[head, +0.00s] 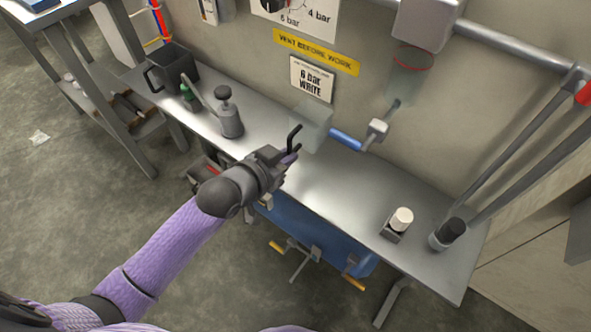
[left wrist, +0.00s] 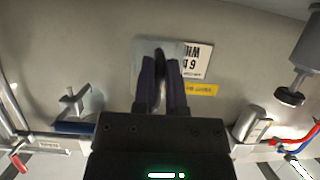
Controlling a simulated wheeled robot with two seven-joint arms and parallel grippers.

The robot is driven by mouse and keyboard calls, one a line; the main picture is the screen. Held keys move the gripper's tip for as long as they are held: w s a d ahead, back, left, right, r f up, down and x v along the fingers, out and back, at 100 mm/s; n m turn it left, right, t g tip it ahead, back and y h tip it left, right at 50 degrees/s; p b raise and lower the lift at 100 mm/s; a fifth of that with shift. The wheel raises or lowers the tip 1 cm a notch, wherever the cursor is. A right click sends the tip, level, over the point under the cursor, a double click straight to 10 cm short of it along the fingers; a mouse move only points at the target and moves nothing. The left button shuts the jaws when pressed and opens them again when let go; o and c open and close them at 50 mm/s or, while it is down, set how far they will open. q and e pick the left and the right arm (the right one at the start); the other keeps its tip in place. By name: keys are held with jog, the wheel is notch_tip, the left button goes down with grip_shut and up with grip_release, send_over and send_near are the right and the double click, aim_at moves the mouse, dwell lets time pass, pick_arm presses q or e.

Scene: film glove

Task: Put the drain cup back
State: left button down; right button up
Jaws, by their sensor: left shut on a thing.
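A clear, see-through cup (head: 311,128) with a black bracket-shaped handle (head: 294,138) is held in front of the wall, above the metal bench. My left gripper (head: 288,158) is shut on the black handle. In the left wrist view the dark fingers (left wrist: 164,85) close around the handle, and the clear cup (left wrist: 140,58) shows behind them. The cup looks empty, though its see-through walls make this hard to tell. A clear bowl with a red ring (head: 411,72) hangs under a grey housing at the wall, right of my gripper. My right gripper is out of view.
A valve with a blue handle (head: 346,140) juts from the wall right of the cup. A grey jug (head: 174,68) and a grey pump can (head: 229,112) stand at the bench's left. A white-capped item (head: 401,219) stands at the right. The bench middle (head: 330,175) is clear.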

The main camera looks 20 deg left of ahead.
pick_arm(q)
notch_tip(320, 180, down, 7)
jog(key=b, duration=0.4)
jog(key=shift+f, duration=0.15)
jog(key=shift+r, duration=0.3)
jog(key=shift+f, duration=0.1)
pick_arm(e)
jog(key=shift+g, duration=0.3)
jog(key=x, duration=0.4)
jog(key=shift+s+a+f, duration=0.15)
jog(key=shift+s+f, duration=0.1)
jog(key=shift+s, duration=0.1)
pick_arm(q)
jog(key=c, duration=1.1)
grip_release()
jog(key=o, duration=0.4)
